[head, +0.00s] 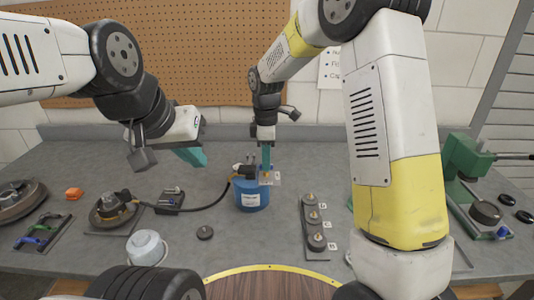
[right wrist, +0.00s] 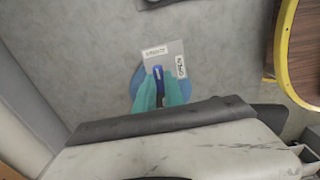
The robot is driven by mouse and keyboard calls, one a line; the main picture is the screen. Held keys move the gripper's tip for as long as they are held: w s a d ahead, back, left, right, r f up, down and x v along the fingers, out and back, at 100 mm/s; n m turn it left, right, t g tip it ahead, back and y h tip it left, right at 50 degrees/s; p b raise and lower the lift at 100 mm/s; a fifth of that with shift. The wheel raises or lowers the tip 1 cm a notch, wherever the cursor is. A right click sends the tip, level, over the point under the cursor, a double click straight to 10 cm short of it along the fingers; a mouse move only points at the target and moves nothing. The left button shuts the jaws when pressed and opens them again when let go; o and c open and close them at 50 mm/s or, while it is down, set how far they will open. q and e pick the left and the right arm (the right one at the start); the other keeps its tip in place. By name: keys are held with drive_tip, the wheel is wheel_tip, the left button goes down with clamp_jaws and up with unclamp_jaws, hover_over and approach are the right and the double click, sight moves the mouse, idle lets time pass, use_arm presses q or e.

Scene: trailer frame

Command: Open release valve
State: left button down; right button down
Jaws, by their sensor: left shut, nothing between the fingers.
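The blue canister (head: 252,196) stands upright on the grey bench, with a black fitting and a small label plate (head: 275,180) on top. In the right wrist view the plate (right wrist: 172,56) carries two labels. One, at the top, appears to read CLOSED, and one at the right appears to read OPEN. The blue valve handle (right wrist: 158,76) points up towards the top label. My right gripper (head: 266,160) is above the canister, its teal fingers closed in on both sides of the handle (right wrist: 159,92). My left gripper (head: 192,156) is shut and empty, left of the canister above the bench.
A black hose (head: 200,207) runs left from the canister to a round gauge-like device (head: 113,208). A rack with several knobs (head: 313,222) stands right of the canister. A green machine (head: 463,160) stands far right.

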idle(0.4)
drive_tip(key=m, duration=1.3)
drive_tip(key=shift+m, duration=2.4)
drive_tip(key=c, duration=1.4)
unclamp_jaws()
drive_tip(key=shift+c, duration=0.2)
